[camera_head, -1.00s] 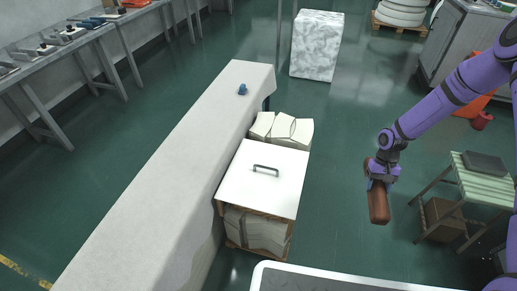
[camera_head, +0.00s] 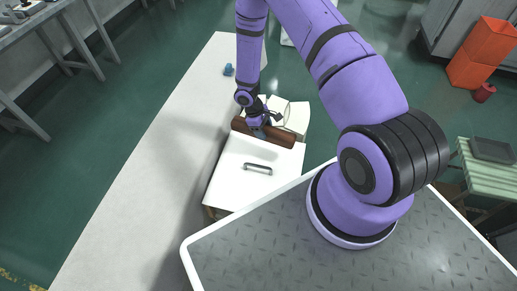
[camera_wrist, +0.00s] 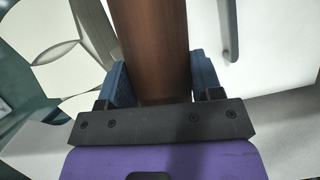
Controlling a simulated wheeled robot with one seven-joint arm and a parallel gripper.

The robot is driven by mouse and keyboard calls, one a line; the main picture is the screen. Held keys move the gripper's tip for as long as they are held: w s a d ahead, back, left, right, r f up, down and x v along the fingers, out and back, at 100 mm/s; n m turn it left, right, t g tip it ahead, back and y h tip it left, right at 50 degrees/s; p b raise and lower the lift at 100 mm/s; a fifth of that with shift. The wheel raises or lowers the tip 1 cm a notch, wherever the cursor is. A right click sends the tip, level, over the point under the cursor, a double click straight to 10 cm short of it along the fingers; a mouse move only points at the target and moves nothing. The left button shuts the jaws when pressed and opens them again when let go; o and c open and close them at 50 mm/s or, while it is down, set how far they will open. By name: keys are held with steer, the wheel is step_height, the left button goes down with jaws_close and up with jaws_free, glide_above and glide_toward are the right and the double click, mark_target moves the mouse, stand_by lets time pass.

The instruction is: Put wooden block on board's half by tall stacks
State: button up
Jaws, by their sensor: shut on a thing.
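The wooden block (camera_head: 270,134) is long and dark brown. My gripper (camera_head: 259,124) is shut on it, and the wrist view shows the block (camera_wrist: 154,45) between the two blue fingers (camera_wrist: 159,85). The block is over the far edge of the white board (camera_head: 234,165), lying crosswise in the head view. I cannot tell whether it touches the board. The board has a dark handle (camera_head: 258,168) in its middle, nearer the camera than the block. Pale stacks (camera_head: 296,117) stand just beyond the board's far edge; my arm and the block hide part of them.
A long pale bench (camera_head: 130,180) runs along the left side of the board, with a small blue thing (camera_head: 228,69) on it. Orange bins (camera_head: 481,55) and a green slatted table (camera_head: 487,170) stand at the right. The near half of the board is clear.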

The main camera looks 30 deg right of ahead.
steer(key=shift+d+f+n, duration=0.2)
steer(key=shift+f+n, duration=0.2)
steer(key=shift+n, duration=0.2)
steer(key=shift+n+h, duration=0.3)
step_height(320, 180, down, 5)
steer(key=shift+w+r, duration=0.15)
steer(key=shift+f, duration=2.6)
steer(key=o, duration=1.3)
steer(key=shift+f, duration=0.1)
